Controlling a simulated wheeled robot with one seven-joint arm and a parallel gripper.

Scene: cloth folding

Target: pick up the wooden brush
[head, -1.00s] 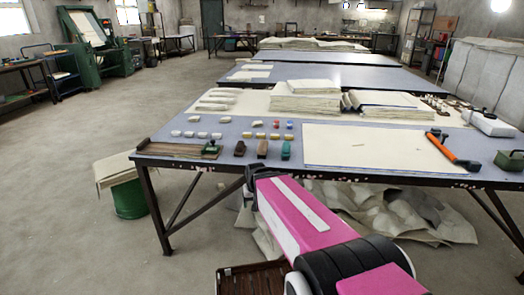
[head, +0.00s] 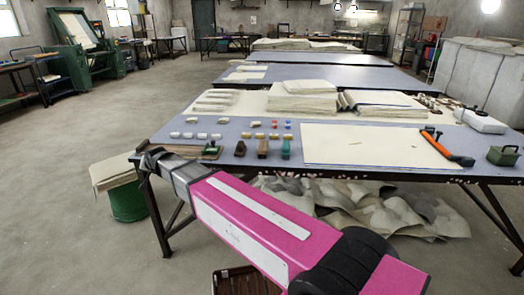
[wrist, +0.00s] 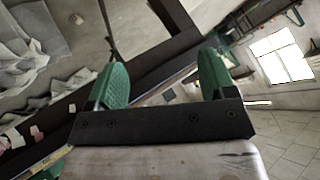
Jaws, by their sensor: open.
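A small brown block-shaped thing (head: 263,148), perhaps the wooden brush, lies near the front edge of the table (head: 345,180). A darker one (head: 240,149) and a teal one (head: 286,149) lie on either side of it; they are too small to tell apart surely. My gripper (head: 149,160) is at the table's front left corner, left of these things. In the wrist view, its two green-padded fingers (wrist: 162,82) are apart with nothing between them. No brush can be made out in the wrist view.
A wooden board with a green-topped thing (head: 210,149) lies at the table's left front. Rows of small blocks (head: 220,135), paper stacks (head: 303,96) and an orange-handled tool (head: 440,146) are on the table. A green bin (head: 128,204) stands below left.

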